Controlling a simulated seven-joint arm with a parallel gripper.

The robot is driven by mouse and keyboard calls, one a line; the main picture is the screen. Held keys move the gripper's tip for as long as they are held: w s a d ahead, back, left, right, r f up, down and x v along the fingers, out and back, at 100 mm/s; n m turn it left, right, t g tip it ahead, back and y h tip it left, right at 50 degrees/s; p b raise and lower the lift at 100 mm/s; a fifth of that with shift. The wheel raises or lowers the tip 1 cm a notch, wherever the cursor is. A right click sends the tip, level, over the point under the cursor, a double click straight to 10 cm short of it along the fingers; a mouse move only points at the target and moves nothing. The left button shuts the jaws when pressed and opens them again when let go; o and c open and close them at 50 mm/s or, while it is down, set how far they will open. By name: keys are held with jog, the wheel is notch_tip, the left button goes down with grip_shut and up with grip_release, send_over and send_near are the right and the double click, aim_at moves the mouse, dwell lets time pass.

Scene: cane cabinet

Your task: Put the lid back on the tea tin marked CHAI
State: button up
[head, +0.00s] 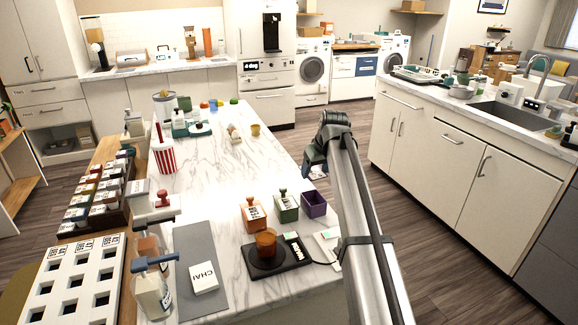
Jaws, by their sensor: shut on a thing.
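My gripper (316,166) is at the right edge of the marble island, in front of my arm. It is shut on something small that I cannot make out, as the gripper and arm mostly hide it. A purple tin (314,204) stands open-topped on the island below it. An orange tin (253,216) and a green tin (286,206) stand beside it, both with knobbed lids on. Their labels are too small to read. A white card printed CHAI (203,277) lies on a grey mat (196,240). I cannot tell which tin is the CHAI one.
A dark scale (262,268) with an amber cup (266,243) is in front of the tins. A red stamp-like object (162,199), a striped cup (163,157) and bottles line the left side. The island's middle is clear.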

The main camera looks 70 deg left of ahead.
aim_at(316, 178)
jog(key=shift+s+d+f, duration=0.1)
jog(key=shift+s+d, duration=0.15)
jog(key=shift+d, duration=0.7)
jog(key=shift+s+d+f, duration=0.15)
jog(key=shift+d+f, duration=0.1)
jog(key=shift+d, duration=0.4)
jog(key=shift+f, duration=2.85)
jog(key=shift+f, duration=0.5)
jog(key=o, duration=1.1)
jog(key=shift+r, duration=0.1)
jog(key=shift+r, duration=3.45)
